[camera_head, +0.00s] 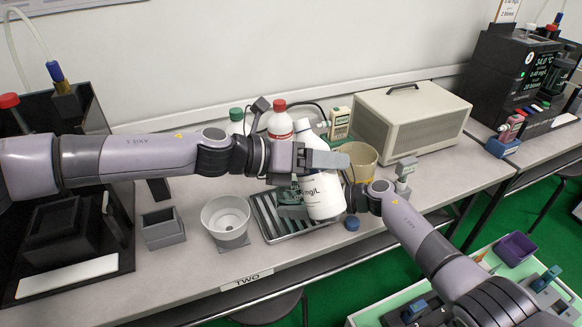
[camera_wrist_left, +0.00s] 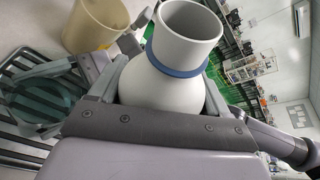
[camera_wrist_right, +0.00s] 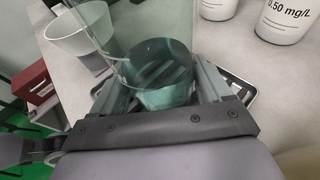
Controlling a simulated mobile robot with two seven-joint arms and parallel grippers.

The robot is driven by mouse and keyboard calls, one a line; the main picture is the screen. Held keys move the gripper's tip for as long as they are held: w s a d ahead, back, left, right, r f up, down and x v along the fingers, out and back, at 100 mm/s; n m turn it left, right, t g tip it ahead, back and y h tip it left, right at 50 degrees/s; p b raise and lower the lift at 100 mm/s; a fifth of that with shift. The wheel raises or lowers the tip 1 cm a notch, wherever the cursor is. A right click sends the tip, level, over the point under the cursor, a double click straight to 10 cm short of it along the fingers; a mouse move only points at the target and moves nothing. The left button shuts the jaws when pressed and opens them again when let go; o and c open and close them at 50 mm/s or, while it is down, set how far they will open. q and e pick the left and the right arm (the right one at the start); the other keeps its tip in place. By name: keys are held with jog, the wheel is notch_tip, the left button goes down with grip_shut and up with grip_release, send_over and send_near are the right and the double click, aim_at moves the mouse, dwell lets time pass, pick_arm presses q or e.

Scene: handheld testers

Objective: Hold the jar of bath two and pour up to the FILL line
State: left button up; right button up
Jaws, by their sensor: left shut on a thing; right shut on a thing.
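My left gripper (camera_head: 328,160) is shut on a white bottle (camera_head: 322,195) marked "mg/L", which leans a little. In the left wrist view the bottle's open mouth (camera_wrist_left: 190,32) shows above a blue neck ring. My right gripper (camera_head: 290,208) is shut on a clear, teal-tinted jar (camera_wrist_right: 150,70), held beside the bottle over a ribbed tray (camera_head: 262,217). The bottle and gripper partly hide the jar in the head view. I see no stream between bottle and jar. I cannot make out a FILL line or the liquid level. A sign reading TWO (camera_head: 247,280) is on the bench's front edge.
A white cup (camera_head: 225,217) stands left of the tray. A beige bucket (camera_head: 358,155) and a blue cap (camera_head: 352,223) are to the right. Bottles with red (camera_head: 280,104) and green caps (camera_head: 236,114) stand behind. A beige box (camera_head: 412,118) is at the back right.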

pick_arm(q)
jog(key=shift+s+d+f+n+g+h, duration=0.15)
jog(key=shift+s+f+n+h, duration=0.1)
jog(key=shift+f+n, duration=0.3)
jog(key=shift+s+d+f+n+g+h, duration=0.1)
jog(key=shift+s+f+n+g+h, duration=0.15)
jog(key=shift+f+n, duration=0.3)
jog(key=shift+s+d+f+n+g+h, duration=0.1)
jog(key=shift+s+d+f+n+h, duration=0.2)
jog(key=shift+f, duration=0.35)
dwell(4.5)
jog(key=shift+a+f+n, duration=0.1)
jog(key=shift+f+n, duration=0.05)
jog(key=shift+n, duration=0.15)
jog(key=shift+n+h, duration=0.3)
dwell(1.2)
